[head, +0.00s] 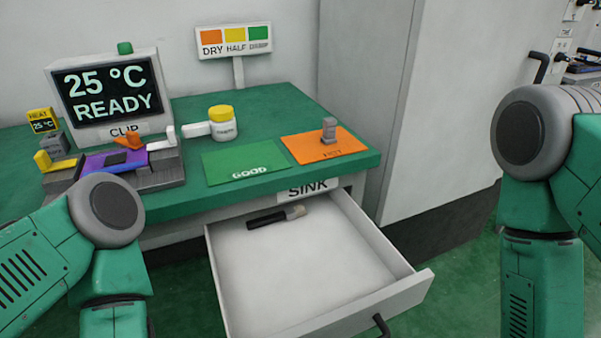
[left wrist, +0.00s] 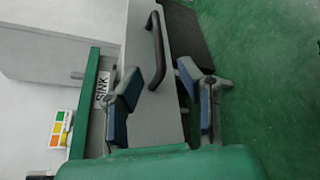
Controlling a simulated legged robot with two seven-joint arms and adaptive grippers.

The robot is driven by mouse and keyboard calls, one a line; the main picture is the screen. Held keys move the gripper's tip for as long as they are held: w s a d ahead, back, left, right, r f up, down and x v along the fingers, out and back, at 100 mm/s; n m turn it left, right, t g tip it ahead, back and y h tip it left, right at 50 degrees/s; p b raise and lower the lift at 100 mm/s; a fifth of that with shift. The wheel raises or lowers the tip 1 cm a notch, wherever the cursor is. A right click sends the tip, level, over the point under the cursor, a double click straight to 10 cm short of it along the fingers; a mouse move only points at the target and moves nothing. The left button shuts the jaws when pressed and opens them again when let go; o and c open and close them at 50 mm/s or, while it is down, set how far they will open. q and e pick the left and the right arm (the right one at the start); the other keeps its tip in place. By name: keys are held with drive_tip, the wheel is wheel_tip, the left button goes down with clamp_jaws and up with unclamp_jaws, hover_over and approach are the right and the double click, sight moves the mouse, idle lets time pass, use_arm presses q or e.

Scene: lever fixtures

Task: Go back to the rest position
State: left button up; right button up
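My left gripper (left wrist: 161,75) shows in the left wrist view, with its two fingers spread apart and nothing between them. The dark handle (left wrist: 156,45) of the drawer lies beyond the fingertips there, apart from them as far as I can tell. In the head view both of my arms are bent at the lower left and right, and neither gripper shows. The drawer (head: 300,270) under the SINK label stands pulled out, with its handle (head: 381,326) at the bottom edge. A black tool with a light tip (head: 276,217) lies inside at the back.
A grey cabinet (head: 400,90) stands right.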

use_arm(q)
drive_tip(key=s+a+f+m+g+y+p, duration=0.1)
drive_tip(key=a+f+m+g+y+p, duration=0.4)
drive_tip(key=a+f+m, duration=0.4)
drive_tip(key=s+a+m+g+y+p, duration=0.1)
drive_tip(key=a+m+g+y, duration=0.4)
drive_tip(key=a, duration=1.3)
drive_tip(key=shift+s+a+m+y+p, duration=0.15)
drive_tip(key=shift+s+m+y+p, duration=0.1)
drive_tip(key=shift+m+y+p, duration=0.45)
